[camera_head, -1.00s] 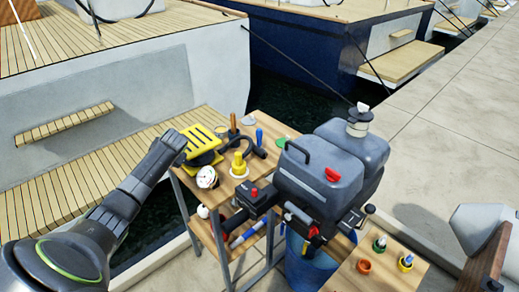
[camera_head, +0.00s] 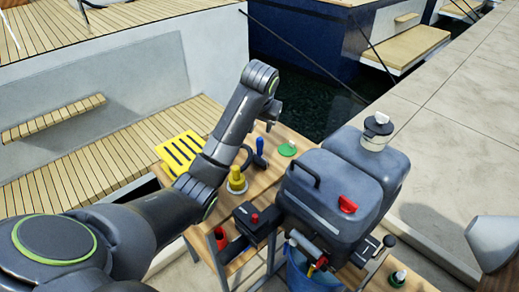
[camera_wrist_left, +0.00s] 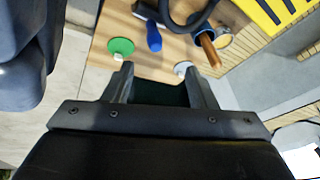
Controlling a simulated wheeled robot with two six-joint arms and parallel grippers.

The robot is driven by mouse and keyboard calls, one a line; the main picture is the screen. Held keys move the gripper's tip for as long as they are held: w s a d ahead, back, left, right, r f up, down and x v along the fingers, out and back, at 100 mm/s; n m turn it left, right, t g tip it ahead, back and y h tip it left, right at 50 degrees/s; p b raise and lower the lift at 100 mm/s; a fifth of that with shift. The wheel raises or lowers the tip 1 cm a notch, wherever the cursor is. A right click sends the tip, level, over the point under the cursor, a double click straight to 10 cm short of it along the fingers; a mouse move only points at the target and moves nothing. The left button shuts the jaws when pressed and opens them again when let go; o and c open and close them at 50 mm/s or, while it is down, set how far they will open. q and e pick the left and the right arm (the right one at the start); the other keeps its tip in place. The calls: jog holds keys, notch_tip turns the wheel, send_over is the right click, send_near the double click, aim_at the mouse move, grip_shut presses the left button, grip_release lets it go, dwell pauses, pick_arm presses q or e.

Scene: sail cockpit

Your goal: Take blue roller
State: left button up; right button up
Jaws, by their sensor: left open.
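A blue handle-like piece (camera_head: 260,147) stands on the wooden table top (camera_head: 262,183); I cannot tell for sure that it is the blue roller. It also shows in the left wrist view (camera_wrist_left: 153,38), beyond my fingertips. My left gripper (camera_head: 271,118) hangs over the far edge of the table, close to this piece but apart from it. In the left wrist view the two fingers (camera_wrist_left: 158,88) are spread with nothing between them. My forearm hides part of the table top and most of the lower shelf. My right gripper is not in view.
Dark water lies behind.

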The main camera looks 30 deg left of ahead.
pick_arm(q)
jog(key=p, duration=0.1)
send_near(260, 141)
notch_tip(260, 141, down, 3)
jog(key=x, duration=0.5)
jog(key=shift+w+a+r, duration=0.25)
jog(key=shift+w+r, duration=0.05)
jog(key=shift+w, duration=0.1)
jog(key=shift+w+a+f, duration=0.1)
jog(key=shift+w+f, duration=0.1)
jog(key=shift+f, duration=0.3)
jog(key=shift+w+a+f+p, duration=0.2)
jog(key=shift+w+f+p, duration=0.15)
jog(key=shift+f, duration=0.25)
jog(key=shift+x, duration=1.9)
jog(key=shift+f, duration=0.1)
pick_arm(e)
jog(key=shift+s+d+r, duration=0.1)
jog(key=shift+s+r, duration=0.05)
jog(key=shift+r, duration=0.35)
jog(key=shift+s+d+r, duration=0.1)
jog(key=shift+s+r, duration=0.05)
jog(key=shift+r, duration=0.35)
pick_arm(q)
jog(key=c, duration=1.1)
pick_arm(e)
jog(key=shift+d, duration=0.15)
